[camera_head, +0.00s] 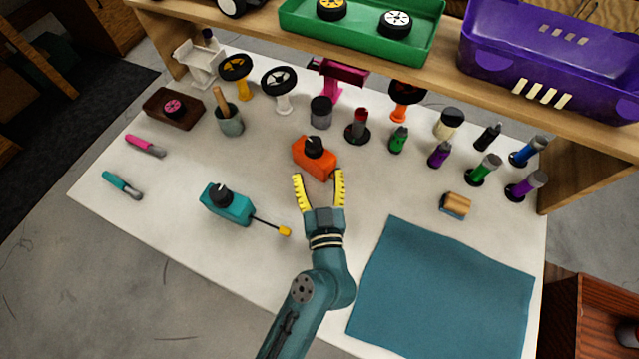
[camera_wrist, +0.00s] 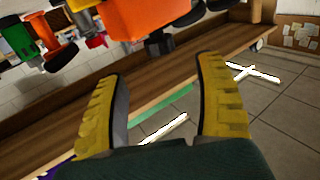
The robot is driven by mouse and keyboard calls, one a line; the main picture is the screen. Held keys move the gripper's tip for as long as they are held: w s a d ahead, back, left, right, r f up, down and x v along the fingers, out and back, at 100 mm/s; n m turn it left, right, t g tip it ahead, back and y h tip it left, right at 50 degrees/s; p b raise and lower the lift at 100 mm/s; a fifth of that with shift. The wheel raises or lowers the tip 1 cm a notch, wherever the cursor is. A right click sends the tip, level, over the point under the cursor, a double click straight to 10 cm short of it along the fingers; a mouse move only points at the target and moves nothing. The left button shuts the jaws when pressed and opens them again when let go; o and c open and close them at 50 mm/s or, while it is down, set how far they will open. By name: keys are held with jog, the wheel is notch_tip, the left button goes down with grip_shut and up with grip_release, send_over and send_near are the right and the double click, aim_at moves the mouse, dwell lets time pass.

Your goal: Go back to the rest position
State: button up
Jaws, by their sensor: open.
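My gripper (camera_head: 319,177) is open and empty over the white worktable (camera_head: 270,200), its yellow-padded fingers apart. In the head view its tips are close to the lower edge of an orange box-shaped thing with a black knob (camera_head: 314,157); I cannot tell whether they touch. In the wrist view the fingers (camera_wrist: 160,72) are spread with nothing between them. The orange thing (camera_wrist: 140,17) is at the top of that view, its black knob pointing down, apart from the fingers. My arm reaches up from the bottom of the head view.
A teal box-shaped thing with a yellow-tipped rod (camera_head: 228,204) lies left of my gripper. A blue cloth (camera_head: 445,290) lies right. Wheels on stands, bottles and screwdrivers stand behind. A wooden shelf (camera_head: 260,28) holds a green tray (camera_head: 360,42) and purple crate (camera_head: 550,65).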

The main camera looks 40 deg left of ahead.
jog(key=v, duration=0.3)
jog(key=shift+w, duration=0.1)
dwell(0.4)
